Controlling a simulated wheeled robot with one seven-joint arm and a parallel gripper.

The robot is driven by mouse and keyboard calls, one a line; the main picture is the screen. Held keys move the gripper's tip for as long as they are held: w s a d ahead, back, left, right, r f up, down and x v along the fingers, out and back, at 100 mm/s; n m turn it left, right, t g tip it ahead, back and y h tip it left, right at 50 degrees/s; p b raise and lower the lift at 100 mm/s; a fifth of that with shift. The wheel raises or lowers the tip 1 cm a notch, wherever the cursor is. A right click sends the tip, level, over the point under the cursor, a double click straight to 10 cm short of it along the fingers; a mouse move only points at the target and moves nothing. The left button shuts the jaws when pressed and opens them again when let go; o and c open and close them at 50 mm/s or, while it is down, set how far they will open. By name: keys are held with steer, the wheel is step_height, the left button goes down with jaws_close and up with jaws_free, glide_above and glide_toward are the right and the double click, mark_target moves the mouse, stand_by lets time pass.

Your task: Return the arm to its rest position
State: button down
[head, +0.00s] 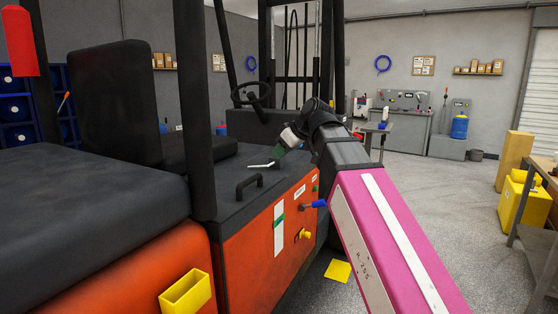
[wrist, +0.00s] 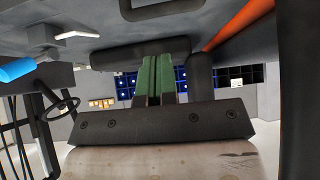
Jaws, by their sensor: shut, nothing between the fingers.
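My arm, with a pink link, reaches up and forward from the lower right in the head view and bends at a dark joint. At its end my gripper (head: 277,156) hangs over the dark deck of the orange forklift (head: 262,260), near a small white lever (head: 260,165). In the wrist view the green fingers of my gripper (wrist: 163,72) are together, with nothing seen between them. I cannot tell from the head view how high the fingertips are above the deck.
A black handle (head: 250,185), blue-tipped lever (head: 316,204) and yellow knob (head: 304,234) stick out of the forklift. Its dark post (head: 194,110) stands left of my gripper. A wooden bench (head: 545,195) and yellow container (head: 522,203) stand at right.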

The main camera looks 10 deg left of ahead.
steer(key=w+d+f+m+h, duration=0.2)
steer(key=d+f+m, duration=0.35)
steer(key=f, duration=0.85)
steer(key=w+d+f+m+h, duration=0.2)
steer(key=w+d+f, duration=0.1)
steer(key=d+f, duration=0.8)
steer(key=s+d+f+m+g+h, duration=0.1)
steer(key=s+d+f+m, duration=0.1)
steer(key=f, duration=0.7)
steer(key=s+d+f+m+g+h, duration=0.1)
steer(key=s+d+f+m, duration=0.1)
steer(key=s+d+f, duration=0.2)
steer(key=s+d+f+m+g+h, duration=0.1)
steer(key=s+d+f, duration=0.3)
steer(key=d+f, duration=0.4)
step_height(320, 180, down, 6)
steer(key=shift+r+m+h, duration=0.15)
steer(key=shift+m+h, duration=0.35)
steer(key=shift+m, duration=0.25)
steer(key=shift+s, duration=0.1)
